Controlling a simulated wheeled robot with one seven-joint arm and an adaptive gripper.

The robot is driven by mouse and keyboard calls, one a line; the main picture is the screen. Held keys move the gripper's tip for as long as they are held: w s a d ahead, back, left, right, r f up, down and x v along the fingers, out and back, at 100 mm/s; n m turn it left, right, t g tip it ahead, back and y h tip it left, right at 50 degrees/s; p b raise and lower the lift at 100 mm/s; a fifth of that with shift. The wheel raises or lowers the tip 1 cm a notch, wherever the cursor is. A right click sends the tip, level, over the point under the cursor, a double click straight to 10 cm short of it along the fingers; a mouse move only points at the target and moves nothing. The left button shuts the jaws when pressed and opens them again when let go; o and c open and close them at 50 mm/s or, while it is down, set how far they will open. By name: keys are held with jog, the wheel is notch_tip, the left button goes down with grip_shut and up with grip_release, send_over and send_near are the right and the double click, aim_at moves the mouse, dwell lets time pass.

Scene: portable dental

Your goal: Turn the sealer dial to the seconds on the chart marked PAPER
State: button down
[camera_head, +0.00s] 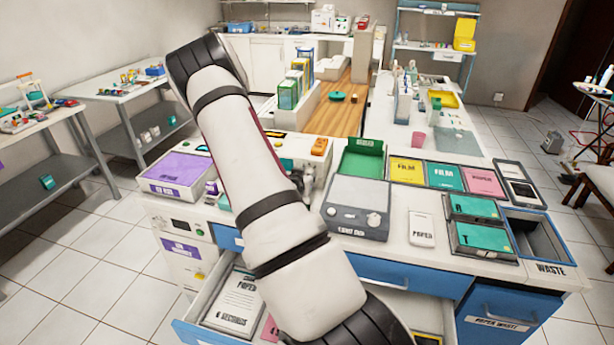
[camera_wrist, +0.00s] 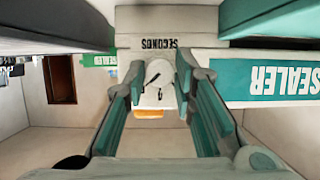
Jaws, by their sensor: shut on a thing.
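The sealer carries a teal SEALER label (camera_wrist: 285,80) in the wrist view, which shows it upside down. Its pale dial (camera_wrist: 158,78), with dark marks, sits below a SECONDS label (camera_wrist: 159,43). My gripper (camera_wrist: 160,90) has its two teal-padded fingers on either side of the dial, shut on it. In the head view my arm covers most of the sealer, and only part of my gripper (camera_head: 312,180) shows beside the arm. The chart card (camera_head: 236,299) lies in the open drawer, reading PAPER and what looks like 6 SECONDS. The dial's setting is too small to read.
The open drawer (camera_head: 190,333) juts out at the front under my arm. A grey device (camera_head: 352,217) stands right of the arm. A white PAPER packet (camera_head: 422,231), a green box (camera_head: 361,159) and a WASTE bin (camera_head: 541,250) crowd the counter's right side.

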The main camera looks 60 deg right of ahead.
dwell(0.3)
jog(key=c, duration=1.3)
grip_release()
jog(key=shift+c, duration=0.2)
jog(key=v, duration=1.2)
jog(key=shift+f, duration=0.1)
